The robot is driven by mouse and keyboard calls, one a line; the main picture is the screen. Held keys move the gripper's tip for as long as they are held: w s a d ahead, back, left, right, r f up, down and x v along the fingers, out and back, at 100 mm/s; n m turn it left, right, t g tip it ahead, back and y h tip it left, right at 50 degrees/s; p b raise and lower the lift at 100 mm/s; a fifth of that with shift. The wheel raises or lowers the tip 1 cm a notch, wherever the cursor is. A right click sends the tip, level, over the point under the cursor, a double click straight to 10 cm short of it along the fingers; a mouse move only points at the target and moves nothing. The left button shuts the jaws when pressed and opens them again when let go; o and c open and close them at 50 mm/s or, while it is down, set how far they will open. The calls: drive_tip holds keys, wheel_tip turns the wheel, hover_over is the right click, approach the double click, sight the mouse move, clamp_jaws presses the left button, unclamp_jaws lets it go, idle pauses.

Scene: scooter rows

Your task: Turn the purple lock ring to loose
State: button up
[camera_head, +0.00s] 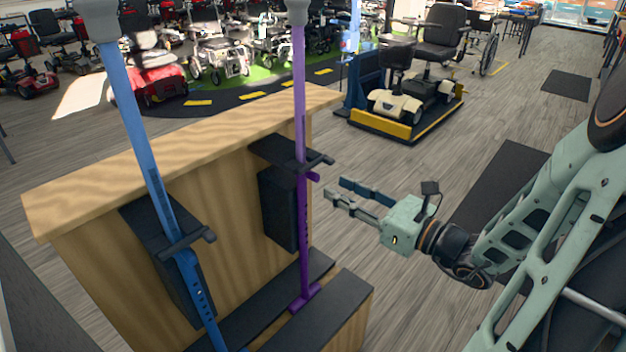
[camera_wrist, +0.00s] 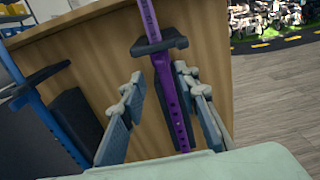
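The purple pole (camera_head: 300,110) stands upright in a stand at the right end of the wooden cabinet. Its lock ring seems to be the dark collar with a side lever (camera_head: 312,163), with a small purple tab just below. In the wrist view the collar (camera_wrist: 160,46) sits around the purple pole (camera_wrist: 172,105), ahead of my fingers. My gripper (camera_head: 337,197) is open and empty, to the right of the purple pole and a little below the collar. In the wrist view its two fingers spread on either side of the pole. I cannot tell whether the ring is tight or loose.
A blue pole (camera_head: 140,125) with a similar dark collar stands to the left. The wooden cabinet (camera_head: 180,150) has dark blocks on its face and a dark-topped base step (camera_head: 330,310). A scooter on a yellow-edged platform (camera_head: 408,125) stands behind.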

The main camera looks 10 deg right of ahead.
sight(319, 178)
drive_tip(key=b+x, duration=0.1)
drive_tip(key=x, duration=0.7)
drive_tip(key=shift+s+d, duration=0.1)
drive_tip(key=shift+c, duration=0.3)
clamp_jaws()
